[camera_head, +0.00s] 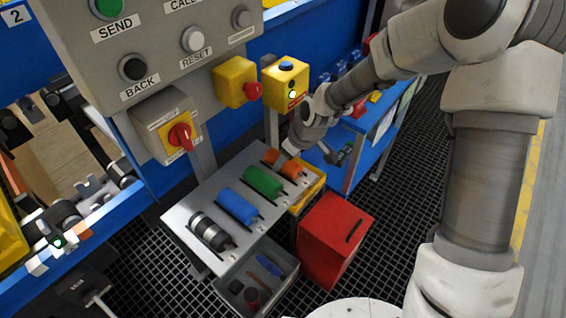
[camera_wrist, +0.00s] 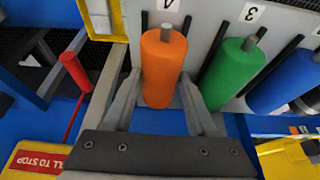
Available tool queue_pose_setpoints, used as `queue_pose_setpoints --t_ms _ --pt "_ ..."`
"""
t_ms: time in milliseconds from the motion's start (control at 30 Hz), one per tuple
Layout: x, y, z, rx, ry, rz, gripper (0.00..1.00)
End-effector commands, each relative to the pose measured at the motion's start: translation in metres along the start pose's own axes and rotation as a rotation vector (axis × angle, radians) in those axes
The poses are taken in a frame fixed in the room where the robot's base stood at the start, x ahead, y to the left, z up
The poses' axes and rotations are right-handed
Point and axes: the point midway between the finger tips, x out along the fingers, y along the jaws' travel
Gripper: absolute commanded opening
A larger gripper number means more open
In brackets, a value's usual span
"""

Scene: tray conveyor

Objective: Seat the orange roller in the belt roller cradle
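The orange roller (camera_head: 281,163) lies at the far end of the sloped grey rack (camera_head: 179,216), in the slot marked 4. In the wrist view the orange roller (camera_wrist: 163,70) is upright in the picture, between the two fingers of my gripper (camera_wrist: 161,75). The fingertips are close to its sides; I cannot tell whether they touch or press on it. In the head view my gripper (camera_head: 292,148) is at the roller's upper end. Grey upright brackets (camera_head: 88,188) stand on the conveyor at left between dark rollers; they look like the cradle, but are small.
Green (camera_head: 263,181), blue (camera_head: 237,206) and black (camera_head: 213,231) rollers share the rack. A red bin (camera_head: 331,240) and a grey tool box (camera_head: 233,272) stand below. The control panel (camera_head: 150,45), red rotary switch (camera_head: 180,137) and yellow button box (camera_head: 286,84) are close by.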

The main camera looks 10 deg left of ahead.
Motion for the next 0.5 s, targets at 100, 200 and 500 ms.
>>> queue_pose_setpoints --t_ms 100,200,500 --pt "-0.0001 0.0000 0.0000 0.000 0.000 0.000 0.20" --pt "-0.0001 -0.0001 0.0000 0.000 0.000 0.000 0.02" --pt "-0.0006 0.0002 -0.0007 -0.001 0.001 0.001 0.00"
